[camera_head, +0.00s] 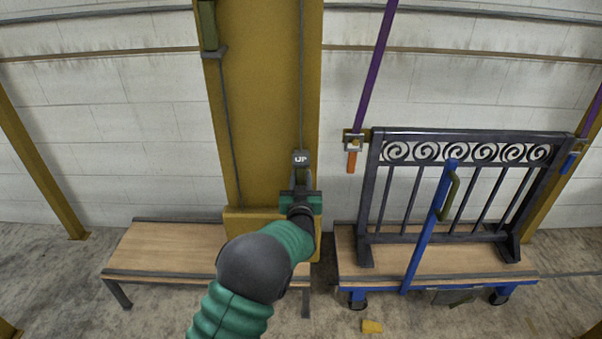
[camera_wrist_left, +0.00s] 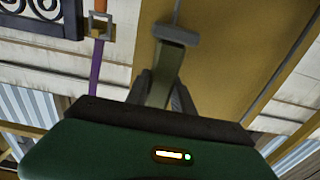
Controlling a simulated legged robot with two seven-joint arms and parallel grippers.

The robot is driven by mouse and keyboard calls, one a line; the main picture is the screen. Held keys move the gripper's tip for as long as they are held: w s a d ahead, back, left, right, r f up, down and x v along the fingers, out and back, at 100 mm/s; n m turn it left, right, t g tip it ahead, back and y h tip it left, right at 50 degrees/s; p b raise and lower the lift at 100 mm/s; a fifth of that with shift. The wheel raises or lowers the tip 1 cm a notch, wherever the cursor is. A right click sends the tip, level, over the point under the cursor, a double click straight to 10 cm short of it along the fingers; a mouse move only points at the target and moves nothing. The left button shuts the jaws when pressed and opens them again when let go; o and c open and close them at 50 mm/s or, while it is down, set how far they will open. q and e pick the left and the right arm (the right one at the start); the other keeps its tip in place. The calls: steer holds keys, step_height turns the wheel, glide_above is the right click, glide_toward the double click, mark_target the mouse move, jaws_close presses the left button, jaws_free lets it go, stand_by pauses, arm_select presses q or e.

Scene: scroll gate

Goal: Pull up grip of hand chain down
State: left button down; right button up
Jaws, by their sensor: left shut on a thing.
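The up grip (camera_head: 301,176) is an olive-green handle under a grey block marked "UP" (camera_head: 300,158). It hangs on the thin hand chain (camera_head: 302,80) in front of the yellow column. My left gripper (camera_head: 301,187) is shut on the lower part of the up grip, and the jaws hide its lower end. In the left wrist view, the olive grip (camera_wrist_left: 168,65) rises from between the dark fingers (camera_wrist_left: 160,95). A second olive grip (camera_head: 208,25) hangs higher, at the column's left side. My right gripper is not in view.
A wooden-topped bench (camera_head: 165,248) stands left of the column. On the right, a blue-framed cart (camera_head: 350,262) carries a dark scroll gate (camera_head: 460,135). A purple strap (camera_head: 377,65) runs up from the gate's left end. A yellow block (camera_head: 372,326) lies on the floor.

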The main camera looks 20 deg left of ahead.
arm_select(q)
step_height(320, 180, down, 4)
steer(key=shift+s+d+r+b, duration=0.1)
steer(key=shift+s+d+b, duration=0.05)
steer(key=shift+b, duration=0.25)
steer(key=c, duration=1.4)
jaws_free()
steer(key=o, duration=0.3)
steer(key=shift+w, duration=0.4)
steer(key=shift+s+r, duration=0.25)
steer(key=shift+s, duration=0.3)
steer(key=p+v, duration=0.1)
steer(key=v, duration=1.5)
steer(key=shift+f, duration=0.1)
